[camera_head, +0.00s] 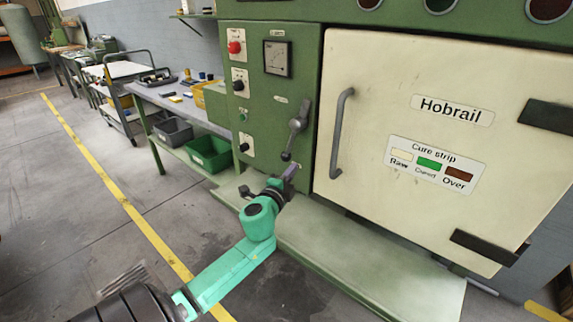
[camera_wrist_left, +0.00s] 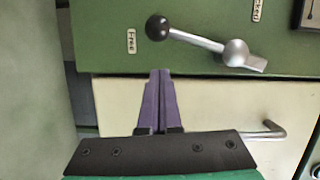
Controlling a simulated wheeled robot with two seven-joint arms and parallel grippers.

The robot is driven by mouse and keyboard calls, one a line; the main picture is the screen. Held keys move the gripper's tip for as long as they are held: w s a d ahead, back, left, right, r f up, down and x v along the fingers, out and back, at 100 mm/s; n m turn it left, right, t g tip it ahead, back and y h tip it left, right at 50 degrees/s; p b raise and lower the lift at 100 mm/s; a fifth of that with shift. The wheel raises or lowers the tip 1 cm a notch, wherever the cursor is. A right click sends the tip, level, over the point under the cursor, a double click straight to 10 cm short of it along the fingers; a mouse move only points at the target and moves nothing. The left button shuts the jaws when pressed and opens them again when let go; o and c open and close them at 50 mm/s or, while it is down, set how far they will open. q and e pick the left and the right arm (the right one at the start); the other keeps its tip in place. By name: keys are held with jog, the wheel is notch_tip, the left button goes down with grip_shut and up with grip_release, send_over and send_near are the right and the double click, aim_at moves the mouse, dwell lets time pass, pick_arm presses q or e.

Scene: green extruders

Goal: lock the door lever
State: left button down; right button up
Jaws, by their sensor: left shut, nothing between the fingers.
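The door lever (camera_head: 297,126) is on the green control panel, left of the cream door (camera_head: 370,110). It is a grey arm with a hub and a dark ball at its lower end. In the left wrist view the lever (camera_wrist_left: 198,42) has its black ball beside a label reading "Free" (camera_wrist_left: 131,41). My left gripper (camera_head: 291,171) is just below the ball in the head view. Its purple fingers (camera_wrist_left: 160,73) are together and empty, with their tips apart from the lever in the wrist view. My right gripper is in neither view.
The door has a grey bar handle (camera_head: 341,133) right of the lever. A red button (camera_head: 234,47), dark knobs and a gauge (camera_head: 277,58) are on the panel. A green ledge (camera_head: 350,255) runs below. A workbench with bins (camera_head: 208,153) stands left.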

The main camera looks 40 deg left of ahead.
aim_at(289, 159)
pick_arm(q)
jog(key=a, duration=0.1)
jog(key=w+a, duration=0.1)
jog(key=a, duration=0.1)
jog(key=shift+w+a+f, duration=0.2)
jog(key=shift+w+a, duration=0.05)
jog(key=shift+w, duration=0.1)
jog(key=shift+a+m+b, duration=0.3)
jog(key=shift+b, duration=0.2)
